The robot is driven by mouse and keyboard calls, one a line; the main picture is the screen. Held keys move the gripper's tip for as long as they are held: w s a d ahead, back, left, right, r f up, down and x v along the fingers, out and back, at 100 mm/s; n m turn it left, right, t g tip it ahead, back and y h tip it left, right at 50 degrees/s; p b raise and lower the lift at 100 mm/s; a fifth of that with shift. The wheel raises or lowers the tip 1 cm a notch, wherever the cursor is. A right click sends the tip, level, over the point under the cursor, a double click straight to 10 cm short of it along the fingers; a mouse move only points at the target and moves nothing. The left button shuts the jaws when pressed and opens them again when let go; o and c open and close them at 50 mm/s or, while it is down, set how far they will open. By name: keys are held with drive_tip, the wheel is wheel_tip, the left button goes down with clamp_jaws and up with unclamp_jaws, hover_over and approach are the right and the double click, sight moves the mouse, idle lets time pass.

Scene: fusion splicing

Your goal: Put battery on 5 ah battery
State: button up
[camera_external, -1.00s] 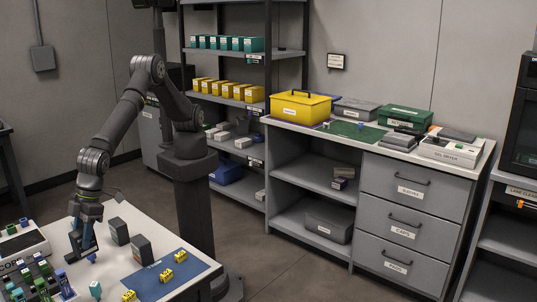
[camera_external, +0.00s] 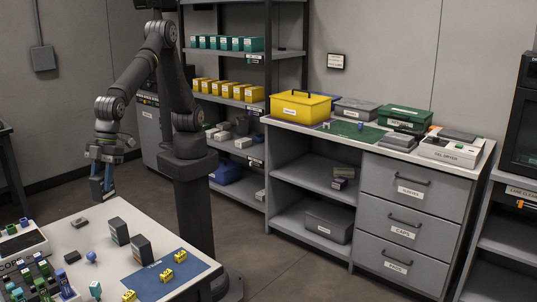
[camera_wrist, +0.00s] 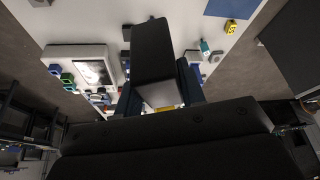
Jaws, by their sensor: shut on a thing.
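My gripper (camera_external: 103,190) is shut on a dark block, the battery (camera_wrist: 153,52), and holds it in the air above the far left edge of the white table (camera_external: 190,228). In the wrist view the battery sits between the blue fingers and shows a pale end close to the camera. Two upright dark blocks with pale fronts, a left one (camera_external: 118,231) and a right one (camera_external: 141,249), stand apart from the gripper on the table. Their labels are too small to read, so I cannot tell which thing is the 5 Ah battery.
A blue mat (camera_external: 196,268) with several yellow blocks (camera_external: 166,275) lies at the right. A small dark block (camera_external: 80,223), another dark block (camera_external: 72,257) and a blue item (camera_external: 91,257) lie on the table. Coloured small parts and a pale device (camera_external: 22,243) crowd its left side.

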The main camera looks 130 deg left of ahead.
drive_tip(key=shift+a+r, duration=0.25)
drive_tip(key=shift+a, duration=0.25)
drive_tip(key=shift+w+a+f, duration=0.1)
drive_tip(key=shift+w+a, duration=0.1)
hover_over(140, 240)
wheel_tip(140, 240, down, 7)
drive_tip(key=shift+s+f, duration=0.1)
drive_tip(key=shift+f, duration=1.7)
drive_tip(key=shift+f, duration=0.15)
drive_tip(key=o, duration=1.2)
drive_tip(key=shift+f, duration=0.1)
drive_tip(key=shift+c, duration=0.2)
